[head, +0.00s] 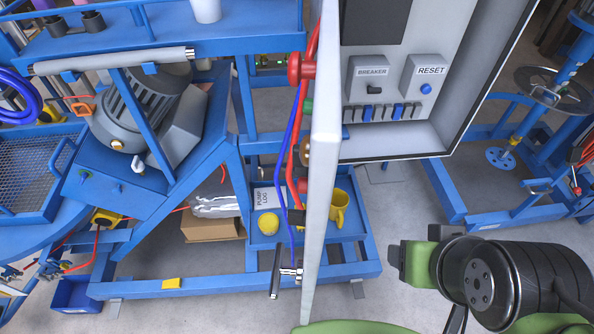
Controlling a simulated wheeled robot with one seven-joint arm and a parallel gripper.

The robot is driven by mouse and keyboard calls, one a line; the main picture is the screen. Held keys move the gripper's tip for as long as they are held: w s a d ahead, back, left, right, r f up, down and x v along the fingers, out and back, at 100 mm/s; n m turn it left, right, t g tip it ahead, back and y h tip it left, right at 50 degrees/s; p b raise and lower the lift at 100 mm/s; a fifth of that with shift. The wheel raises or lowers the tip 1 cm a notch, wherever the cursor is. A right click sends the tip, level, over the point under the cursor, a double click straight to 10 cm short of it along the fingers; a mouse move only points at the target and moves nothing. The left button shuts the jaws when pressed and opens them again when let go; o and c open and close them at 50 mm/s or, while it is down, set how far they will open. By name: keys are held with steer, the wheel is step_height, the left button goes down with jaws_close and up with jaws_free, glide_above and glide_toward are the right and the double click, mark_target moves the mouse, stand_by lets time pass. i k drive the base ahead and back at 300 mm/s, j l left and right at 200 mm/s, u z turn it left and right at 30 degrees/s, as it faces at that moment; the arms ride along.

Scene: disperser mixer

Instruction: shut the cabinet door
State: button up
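The grey electrical cabinet (453,45) stands open at the upper right, showing its breaker and reset panel. Its door (324,160) is swung out toward me and shows almost edge-on, as a tall pale strip down the middle. A dark handle (276,272) with a metal mount sticks out from the door's left face, near its lower end. My gripper (402,262) is at the lower right, to the right of the door and apart from it in the picture. Its dark fingertips point left. The gap between them cannot be made out, and nothing is seen held.
A blue machine frame with a grey motor (145,110) fills the left. Red and blue hoses run just left of the door. A blue tray (263,240) behind the door holds a yellow mug (339,208). Grey floor (395,200) shows between door and right-hand blue frame (450,190).

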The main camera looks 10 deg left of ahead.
mark_target(321, 150)
steer(key=k+j, duration=0.3)
steer(key=j, duration=0.2)
steer(key=k+j+z, duration=0.1)
steer(key=k+j, duration=0.25)
steer(key=j, duration=0.15)
steer(key=i+j+u, duration=0.1)
steer(key=j+u, duration=0.3)
steer(key=i+j+u, duration=0.15)
steer(key=u, duration=0.3)
steer(key=i+j+u, duration=0.2)
steer(key=u, duration=0.2)
steer(key=j, duration=0.1)
